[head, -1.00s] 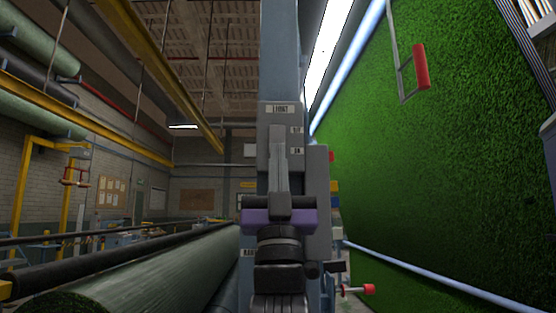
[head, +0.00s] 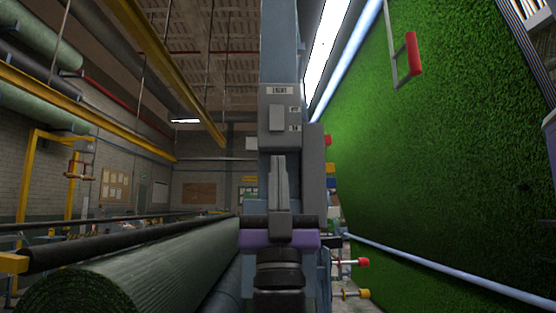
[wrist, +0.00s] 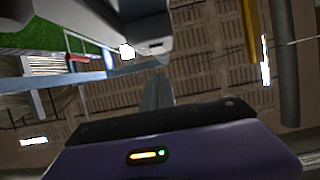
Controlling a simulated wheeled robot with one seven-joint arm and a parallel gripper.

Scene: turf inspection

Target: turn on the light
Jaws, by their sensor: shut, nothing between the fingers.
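A grey switch box (head: 270,142) labelled LIGHT (head: 282,90) is fixed to a blue-grey post. A pale grey rocker (head: 277,118) sits on its face. Two small labels beside the rocker seem to read OFF above and ON below. My gripper (head: 279,158) points upward just below the rocker in the head view, its narrow fingers together and empty. The rocker is fully uncovered. In the wrist view the closed fingers (wrist: 157,92) stand beyond my purple gripper body. The underside of a grey box (wrist: 125,22) shows above them. Whether the fingertips touch the box cannot be told.
A tall green turf sheet (head: 450,150) with a red-gripped handle (head: 412,54) fills the right. Red and yellow knobs (head: 361,262) stick out low right of the post. A large turf roll (head: 140,270) and dark bar lie left. Bright strip lights (head: 327,45) glow above.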

